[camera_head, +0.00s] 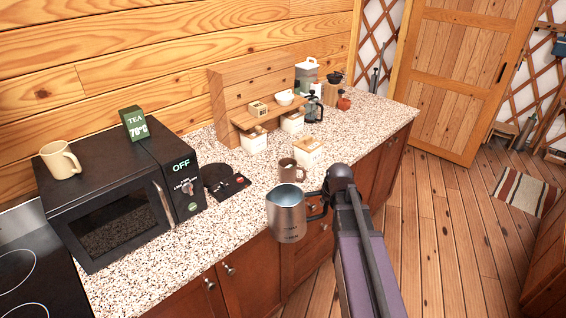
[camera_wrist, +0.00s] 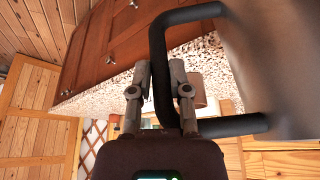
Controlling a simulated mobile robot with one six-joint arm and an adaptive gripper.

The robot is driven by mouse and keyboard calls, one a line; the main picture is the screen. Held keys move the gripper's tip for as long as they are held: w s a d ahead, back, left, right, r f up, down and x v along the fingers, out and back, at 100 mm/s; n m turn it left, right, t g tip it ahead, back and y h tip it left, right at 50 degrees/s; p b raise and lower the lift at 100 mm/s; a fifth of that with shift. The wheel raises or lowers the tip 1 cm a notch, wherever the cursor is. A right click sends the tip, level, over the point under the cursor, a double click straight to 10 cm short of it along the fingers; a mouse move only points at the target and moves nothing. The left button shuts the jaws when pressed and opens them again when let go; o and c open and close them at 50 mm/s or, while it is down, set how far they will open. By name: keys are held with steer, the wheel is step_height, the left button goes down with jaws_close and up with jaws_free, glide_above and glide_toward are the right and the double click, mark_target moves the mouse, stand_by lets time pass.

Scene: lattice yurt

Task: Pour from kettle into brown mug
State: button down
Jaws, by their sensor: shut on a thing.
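The kettle (camera_head: 287,215) is a silver metal jug with an open top and a black handle. My gripper (camera_head: 326,190) is shut on that handle and holds the kettle upright in front of the counter edge. In the wrist view the black handle (camera_wrist: 161,62) runs between my gripper's fingers (camera_wrist: 161,90), with the blurred grey kettle body (camera_wrist: 285,60) at the right. The brown mug (camera_head: 290,171) stands upright on the speckled counter, just behind the kettle and apart from it. A brown shape, likely the mug (camera_wrist: 197,92), shows partly behind a finger. The kettle's contents are not visible.
A black microwave (camera_head: 112,215) carries a beige mug (camera_head: 60,160) and a green tea sign (camera_head: 134,123). A black base (camera_head: 222,183) lies left of the brown mug. White canisters (camera_head: 309,153), a wooden shelf (camera_head: 270,113) and a French press (camera_head: 313,108) stand behind.

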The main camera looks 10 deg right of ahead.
steer(key=shift+w+a, duration=0.1)
steer(key=shift+a, duration=0.1)
steer(key=shift+w, duration=0.1)
